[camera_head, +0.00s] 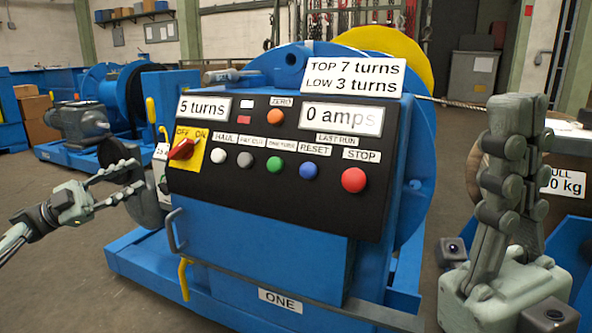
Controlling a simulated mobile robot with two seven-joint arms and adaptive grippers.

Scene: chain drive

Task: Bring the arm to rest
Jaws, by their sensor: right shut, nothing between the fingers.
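My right gripper (512,112) stands upright at the right of the head view, its fingers pointing up and closed together with nothing between them. It is to the right of the blue machine (270,250), apart from its panel (255,182). My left gripper (134,176) comes in from the left, its two fingers spread and empty. It is left of the panel, in front of a grey disc; I cannot tell whether it touches anything. The displays read "5 turns" (203,108) and "0 amps" (343,118).
The panel has a red OFF/ON knob (182,149), several round buttons and a red STOP button (353,180). A sign (353,76) reads "TOP 7 turns, LOW 3 turns". A rope (455,103) runs right from the machine. Open floor (60,270) lies at the lower left.

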